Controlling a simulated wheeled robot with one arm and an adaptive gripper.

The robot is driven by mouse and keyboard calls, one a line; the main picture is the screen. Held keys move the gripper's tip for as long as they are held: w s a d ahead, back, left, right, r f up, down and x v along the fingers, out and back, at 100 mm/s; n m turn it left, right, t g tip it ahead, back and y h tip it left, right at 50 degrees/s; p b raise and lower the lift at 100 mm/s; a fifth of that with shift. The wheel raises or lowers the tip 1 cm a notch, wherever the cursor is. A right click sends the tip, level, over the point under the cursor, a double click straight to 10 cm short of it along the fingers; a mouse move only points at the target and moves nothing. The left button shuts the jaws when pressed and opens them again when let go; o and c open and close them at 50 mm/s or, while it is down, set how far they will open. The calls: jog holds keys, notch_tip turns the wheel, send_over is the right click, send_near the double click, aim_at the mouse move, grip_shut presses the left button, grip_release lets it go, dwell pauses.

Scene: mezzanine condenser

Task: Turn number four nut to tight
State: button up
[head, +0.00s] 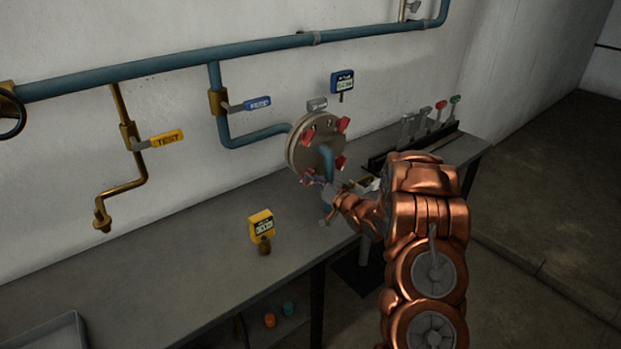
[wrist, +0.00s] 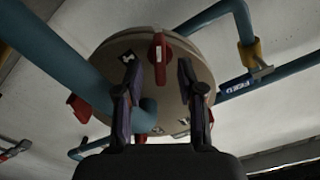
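The round flange (head: 297,155) stands above the bench with several red nuts around its face, one of them the upper right nut (head: 343,124). My gripper (head: 314,182) is at the flange's lower edge in the head view and partly hides it. In the wrist view, my gripper (wrist: 160,75) is open. Its two fingers point at the flange (wrist: 115,45), with a red nut (wrist: 158,48) showing upright between and beyond the fingertips. No contact is visible.
A blue pipe (wrist: 60,60) crosses the flange at left in the wrist view. The bench (head: 190,255) holds a yellow meter (head: 262,223) and a rack of levers (head: 410,142). TEST (head: 162,139) and FEED (head: 250,103) valve handles are left of the flange.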

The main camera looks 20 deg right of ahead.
jog(key=v, duration=0.9)
jog(key=shift+s, duration=0.15)
jog(key=shift+r, duration=0.1)
jog(key=s+a+r+n+g+h, duration=0.1)
jog(key=s+a+r+g, duration=0.2)
jog(key=s, duration=1.2)
jog(key=s+a+r+n+g+h, duration=0.1)
jog(key=s+a+r+g, duration=0.2)
jog(key=s+a+g, duration=0.7)
jog(key=s+a+r+n+g+h, duration=0.1)
jog(key=s+a+g, duration=0.5)
jog(key=s, duration=1.4)
jog(key=a+r+h, duration=0.1)
jog(key=a+r, duration=0.1)
jog(key=a, duration=0.1)
jog(key=shift+s+n, duration=0.3)
jog(key=shift+s, duration=0.1)
jog(key=shift+a, duration=0.1)
